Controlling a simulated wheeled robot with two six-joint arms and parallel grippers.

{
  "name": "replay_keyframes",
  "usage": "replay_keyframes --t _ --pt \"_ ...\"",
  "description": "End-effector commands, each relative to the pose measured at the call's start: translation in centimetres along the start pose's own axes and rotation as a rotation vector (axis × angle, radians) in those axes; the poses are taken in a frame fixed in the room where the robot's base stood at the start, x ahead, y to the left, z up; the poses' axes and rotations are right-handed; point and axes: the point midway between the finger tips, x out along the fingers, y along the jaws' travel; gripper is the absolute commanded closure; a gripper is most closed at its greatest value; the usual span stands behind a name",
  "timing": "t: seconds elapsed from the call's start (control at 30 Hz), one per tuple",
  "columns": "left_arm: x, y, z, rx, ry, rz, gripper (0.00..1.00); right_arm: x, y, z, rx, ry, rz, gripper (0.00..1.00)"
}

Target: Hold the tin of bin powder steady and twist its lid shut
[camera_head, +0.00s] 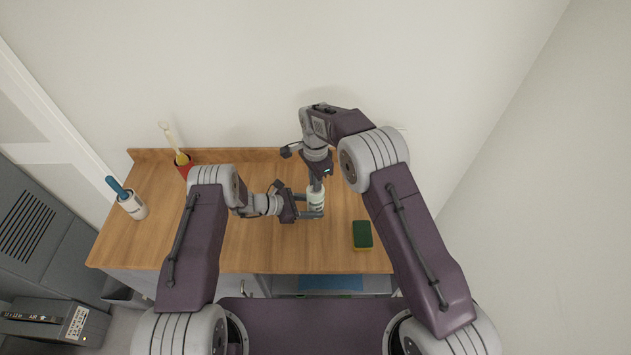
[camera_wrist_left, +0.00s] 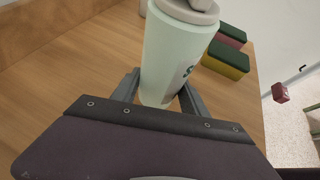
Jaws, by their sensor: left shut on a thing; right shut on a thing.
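The tin of bin powder (camera_head: 317,203) stands upright on the wooden worktop, near the middle in the head view. In the left wrist view the pale green tin (camera_wrist_left: 174,55) has a grey lid (camera_wrist_left: 190,11) at its top, partly cut off by the frame edge. My left gripper (camera_head: 311,206) comes in from the left and is shut around the tin's body; its fingers (camera_wrist_left: 158,95) lie on both sides of it. My right gripper (camera_head: 316,184) points down from above and is shut on the lid, which it mostly hides in the head view.
A green and yellow sponge (camera_head: 362,236) lies right of the tin; the left wrist view also shows a green and pink one (camera_wrist_left: 229,35). A lint roller (camera_head: 128,199) and a red pot (camera_head: 184,168) with a brush stand at the left. The worktop (camera_head: 150,240) is bare between.

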Motion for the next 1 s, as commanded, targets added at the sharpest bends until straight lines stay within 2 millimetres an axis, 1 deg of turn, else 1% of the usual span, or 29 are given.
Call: replay_keyframes --t 0.2,0.33,0.87,0.9,0.97,1.0 --pt "0.04 -0.11 -0.20 -0.002 0.004 -0.001 1.00 -0.07 -0.07 -0.01 0.094 0.000 -0.002 1.00" --pt "0.04 -0.11 -0.20 -0.002 0.004 -0.001 1.00 -0.08 -0.07 -0.01 0.126 0.000 -0.003 1.00" --pt "0.04 -0.11 -0.20 -0.002 0.004 -0.001 1.00 -0.08 -0.09 -0.01 0.150 0.000 -0.003 1.00" --pt "0.04 -0.11 -0.20 -0.002 0.004 -0.001 1.00 -0.08 -0.09 -0.01 0.150 0.000 -0.003 0.87" --pt "0.04 -0.11 -0.20 -0.002 0.004 -0.001 1.00 -0.07 -0.08 -0.01 0.149 0.000 -0.003 0.70" --pt "0.04 -0.11 -0.20 -0.002 0.004 -0.001 1.00 -0.06 -0.07 -0.01 0.149 0.000 -0.003 0.67"
